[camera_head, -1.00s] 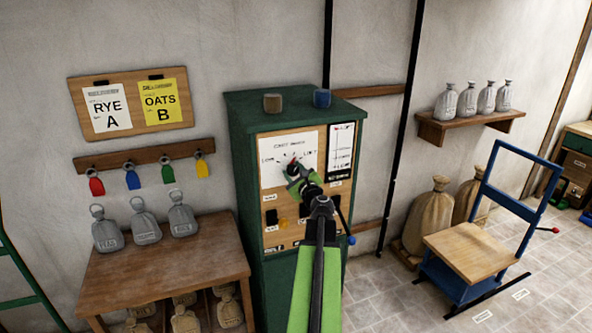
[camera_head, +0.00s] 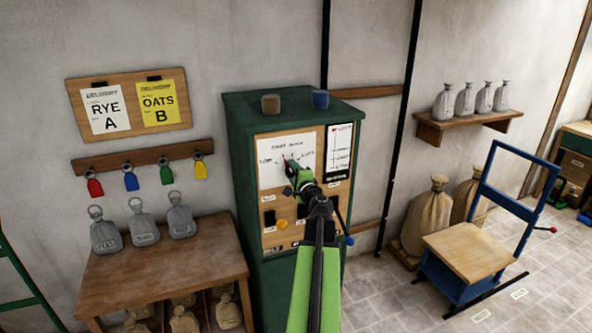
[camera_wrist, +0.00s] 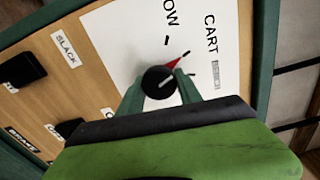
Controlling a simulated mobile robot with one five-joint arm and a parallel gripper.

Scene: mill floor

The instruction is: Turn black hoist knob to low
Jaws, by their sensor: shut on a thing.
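The black hoist knob (camera_wrist: 158,80) with a red pointer sits on the white dial plate (camera_wrist: 120,55) marked CART. In the wrist view, my gripper (camera_wrist: 160,90) has a dark green finger on each side of the knob and is shut on it. My gripper (camera_head: 294,178) hides most of the knob there.
The green cabinet (camera_head: 245,190) carries two cups, brown (camera_head: 271,104) and blue (camera_head: 320,99), on top. A blue-tipped lever (camera_head: 350,240) sticks out at its right. Black switches (camera_wrist: 22,65) sit below the dial. A wooden table (camera_head: 160,268) stands close on the left.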

